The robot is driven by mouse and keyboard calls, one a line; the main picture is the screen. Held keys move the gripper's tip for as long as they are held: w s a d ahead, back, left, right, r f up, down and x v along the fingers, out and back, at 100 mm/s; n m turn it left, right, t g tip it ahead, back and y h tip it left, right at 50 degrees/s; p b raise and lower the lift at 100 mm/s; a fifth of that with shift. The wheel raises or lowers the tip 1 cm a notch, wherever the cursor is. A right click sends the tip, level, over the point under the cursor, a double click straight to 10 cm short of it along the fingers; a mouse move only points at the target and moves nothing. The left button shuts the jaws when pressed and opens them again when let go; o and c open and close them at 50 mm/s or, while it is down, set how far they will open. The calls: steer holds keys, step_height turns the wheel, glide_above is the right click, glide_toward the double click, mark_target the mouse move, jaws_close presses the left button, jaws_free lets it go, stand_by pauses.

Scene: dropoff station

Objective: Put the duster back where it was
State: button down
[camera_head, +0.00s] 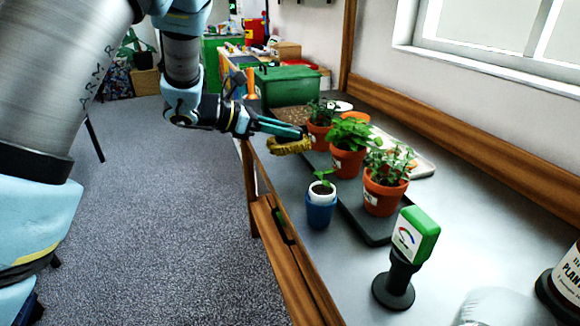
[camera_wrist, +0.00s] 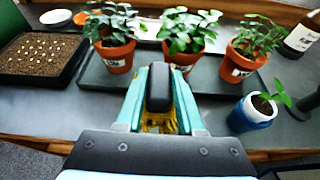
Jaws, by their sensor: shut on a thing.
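My gripper (camera_head: 298,132) is shut on the yellow duster (camera_head: 290,146) and holds it near the bench's left edge, close to the potted plants. In the wrist view my gripper (camera_wrist: 160,72) has a dark rounded piece between its fingers, perhaps the duster's handle. Yellow parts of the duster (camera_wrist: 160,122) show below that piece. Much of the duster is hidden by the fingers there. I cannot tell whether the duster touches the bench.
Several plants in terracotta pots (camera_head: 348,160) stand on a dark tray (camera_head: 362,225). A blue-and-white pot (camera_head: 321,208) and a green-headed meter (camera_head: 415,235) stand nearer. A seed tray (camera_wrist: 40,57) lies left in the wrist view. The bench front (camera_head: 340,270) has bare room.

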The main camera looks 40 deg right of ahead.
steer(key=shift+f+p, duration=0.7)
steer(key=shift+f, duration=3.25)
steer(key=shift+f, duration=0.15)
steer(key=c, duration=0.5)
jaws_free()
steer(key=shift+r, duration=0.3)
steer(key=b+v, duration=0.3)
steer(key=v, duration=0.9)
steer(key=shift+w+f, duration=0.1)
steer(key=shift+f, duration=0.1)
